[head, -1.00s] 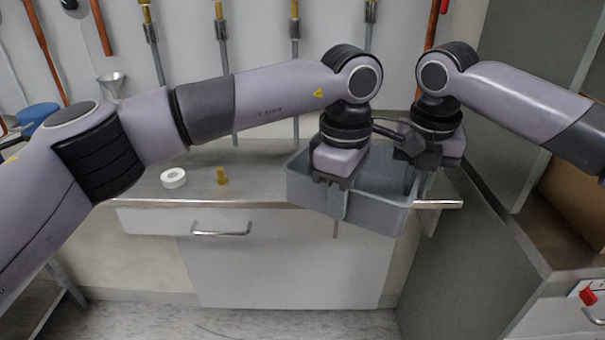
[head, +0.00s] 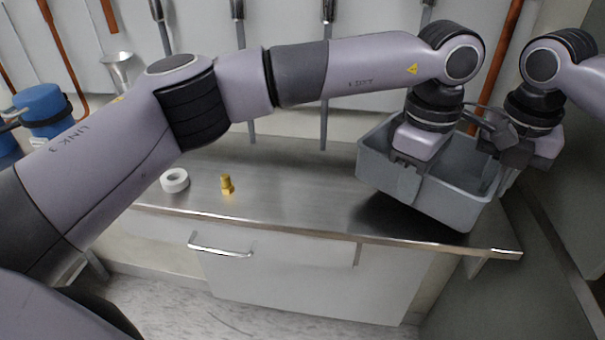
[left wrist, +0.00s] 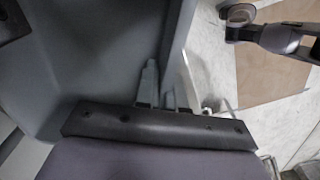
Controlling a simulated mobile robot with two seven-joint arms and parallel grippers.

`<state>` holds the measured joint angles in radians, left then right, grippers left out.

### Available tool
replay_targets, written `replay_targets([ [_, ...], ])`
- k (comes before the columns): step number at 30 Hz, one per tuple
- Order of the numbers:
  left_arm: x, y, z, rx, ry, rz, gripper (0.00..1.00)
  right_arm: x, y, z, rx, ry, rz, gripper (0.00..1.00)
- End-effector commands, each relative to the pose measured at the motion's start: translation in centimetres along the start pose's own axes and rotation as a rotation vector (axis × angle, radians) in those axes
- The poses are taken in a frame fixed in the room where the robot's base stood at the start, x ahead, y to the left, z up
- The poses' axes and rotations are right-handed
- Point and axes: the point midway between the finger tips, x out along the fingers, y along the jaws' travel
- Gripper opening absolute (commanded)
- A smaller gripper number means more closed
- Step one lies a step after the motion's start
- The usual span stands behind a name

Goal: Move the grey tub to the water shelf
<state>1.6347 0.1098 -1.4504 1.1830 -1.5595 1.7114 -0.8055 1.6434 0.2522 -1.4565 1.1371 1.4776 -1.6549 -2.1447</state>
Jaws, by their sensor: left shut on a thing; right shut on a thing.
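The grey tub (head: 425,195) is an open, empty-looking rectangular bin at the right end of the steel counter in the head view. My left gripper (head: 408,165) is shut on its near left wall. My right gripper (head: 506,178) is shut at its right side, where the arm partly hides the rim. The tub's base is close over the counter top; I cannot tell whether it touches. In the left wrist view the tub's grey wall (left wrist: 185,35) runs up from between my left fingers (left wrist: 162,88). No water shelf is identifiable.
The steel counter (head: 290,195) carries a white ring-shaped roll (head: 175,180) and a small brass fitting (head: 227,185) at left. Its middle is clear. Pipes line the back wall. A drawer handle (head: 220,250) sticks out below. A dark cabinet side stands at right.

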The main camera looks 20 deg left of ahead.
Motion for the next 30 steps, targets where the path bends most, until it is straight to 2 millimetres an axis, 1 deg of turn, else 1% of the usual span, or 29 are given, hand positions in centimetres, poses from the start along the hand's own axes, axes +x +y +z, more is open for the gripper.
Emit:
replay_targets([
  [1,0.1,0.0,-0.4,-0.006,0.009,-0.006,0.0,-0.1,-0.5,0.3,0.006,-0.004,-0.007,0.0],
  [17,0.4,0.0,-0.4,-0.006,0.009,-0.006,0.0,0.3,-0.5,0.2,0.006,-0.004,-0.007,0.0],
  [30,2.4,0.0,-0.5,-0.006,0.009,-0.006,0.0,2.2,-0.5,0.0,0.006,-0.004,-0.008,0.0],
])
